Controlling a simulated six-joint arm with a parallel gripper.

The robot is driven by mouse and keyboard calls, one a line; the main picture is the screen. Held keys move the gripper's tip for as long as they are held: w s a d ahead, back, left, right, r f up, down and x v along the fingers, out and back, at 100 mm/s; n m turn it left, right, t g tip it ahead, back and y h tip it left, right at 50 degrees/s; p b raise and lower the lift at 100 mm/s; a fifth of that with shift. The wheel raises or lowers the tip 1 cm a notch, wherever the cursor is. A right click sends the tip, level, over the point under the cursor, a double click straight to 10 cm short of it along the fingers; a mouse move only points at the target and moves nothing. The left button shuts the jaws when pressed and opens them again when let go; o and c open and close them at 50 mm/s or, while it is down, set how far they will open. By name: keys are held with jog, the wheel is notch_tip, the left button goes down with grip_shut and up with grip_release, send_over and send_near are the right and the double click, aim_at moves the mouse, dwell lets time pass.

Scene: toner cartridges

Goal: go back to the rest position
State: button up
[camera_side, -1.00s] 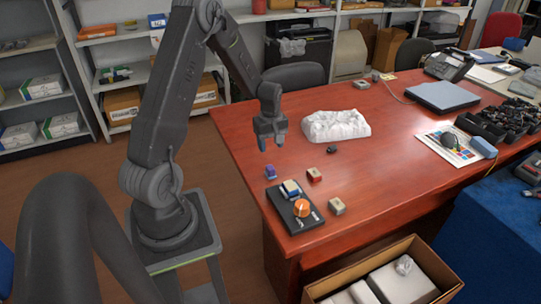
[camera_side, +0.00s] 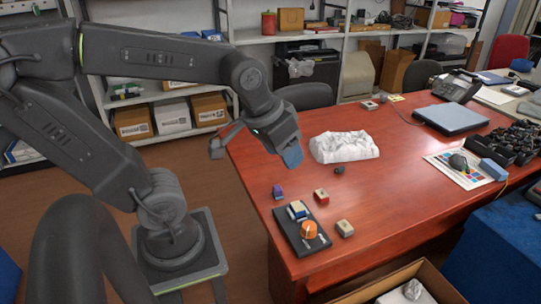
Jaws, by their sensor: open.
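My gripper (camera_side: 254,152) is open and empty, with its two fingers spread wide, raised in the air over the left edge of the red-brown table (camera_side: 400,190). The arm is bent, with its upper link reaching from the top left. Below and to the right of the gripper, a black tray (camera_side: 318,243) lies on the table with a blue and cream block (camera_side: 297,210) and an orange round piece (camera_side: 309,229) on it. A small purple block (camera_side: 278,191), a red block (camera_side: 321,196) and a beige block (camera_side: 345,228) stand around the tray.
A white crumpled bag (camera_side: 343,147) and a small dark object (camera_side: 339,170) lie behind the blocks. A laptop-like grey slab (camera_side: 450,118) and a telephone (camera_side: 455,86) are farther back. Shelves stand behind the arm. An open cardboard box (camera_side: 450,283) is at the front.

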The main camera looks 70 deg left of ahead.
jog(key=s, duration=0.1)
jog(key=s+d+m, duration=0.2)
jog(key=shift+s+r+t, duration=0.2)
jog(key=shift+r+t, duration=0.1)
jog(key=shift+t, duration=0.1)
jog(key=shift+o, duration=0.2)
jog(key=shift+w, duration=0.1)
dwell(1.4)
